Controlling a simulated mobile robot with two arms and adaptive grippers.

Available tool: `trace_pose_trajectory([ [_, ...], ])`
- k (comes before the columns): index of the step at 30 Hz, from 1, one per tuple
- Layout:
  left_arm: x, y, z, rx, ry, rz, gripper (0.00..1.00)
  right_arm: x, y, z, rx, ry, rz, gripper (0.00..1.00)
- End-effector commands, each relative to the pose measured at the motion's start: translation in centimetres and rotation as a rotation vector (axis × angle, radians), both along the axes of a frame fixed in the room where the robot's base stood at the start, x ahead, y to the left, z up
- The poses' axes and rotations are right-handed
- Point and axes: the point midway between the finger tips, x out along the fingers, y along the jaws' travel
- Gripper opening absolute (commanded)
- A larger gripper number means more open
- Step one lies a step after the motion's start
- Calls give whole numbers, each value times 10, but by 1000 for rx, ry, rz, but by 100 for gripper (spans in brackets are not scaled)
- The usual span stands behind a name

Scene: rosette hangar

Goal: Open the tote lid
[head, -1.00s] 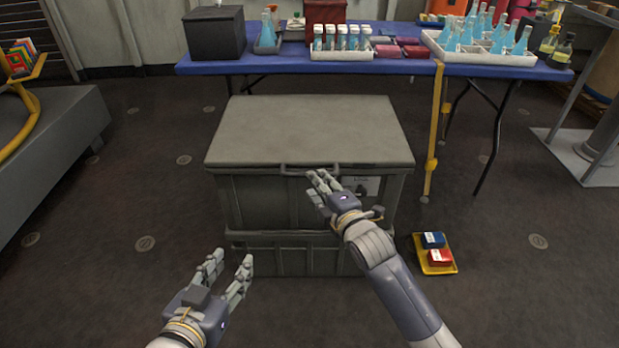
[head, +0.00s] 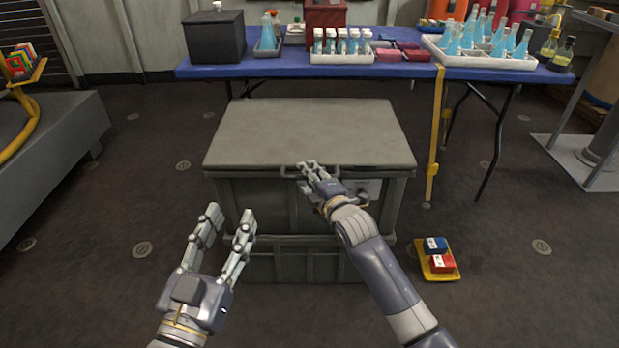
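The grey tote (head: 262,205) stands on the floor in front of the blue table, with its flat lid (head: 310,130) closed on top. A handle (head: 289,170) runs along the lid's front edge. My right gripper (head: 307,168) is at this handle, its fingertips at or very near the bar; I cannot tell whether they close on it. My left gripper (head: 226,223) is open and empty, in front of the tote's lower left part, fingers pointing up and away.
A blue table (head: 275,66) behind the tote holds a black box (head: 215,36), racks of vials and a tray of blue flasks (head: 487,58). A yellow tray (head: 438,262) with two small boxes lies on the floor right of the tote.

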Motion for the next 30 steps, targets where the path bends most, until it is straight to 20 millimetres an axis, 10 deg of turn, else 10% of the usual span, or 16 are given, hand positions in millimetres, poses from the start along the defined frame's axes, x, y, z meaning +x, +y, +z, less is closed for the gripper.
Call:
trace_pose_trajectory([
  [6,0,0,0,0,1,0,40,0,0,0,0,0,0,0],
  [17,1,0,-1,5,16,1,40,0,0,2,-1,4,0,0],
  [30,-9,16,-92,126,493,30,40,2,0,26,-1,45,1,0],
])
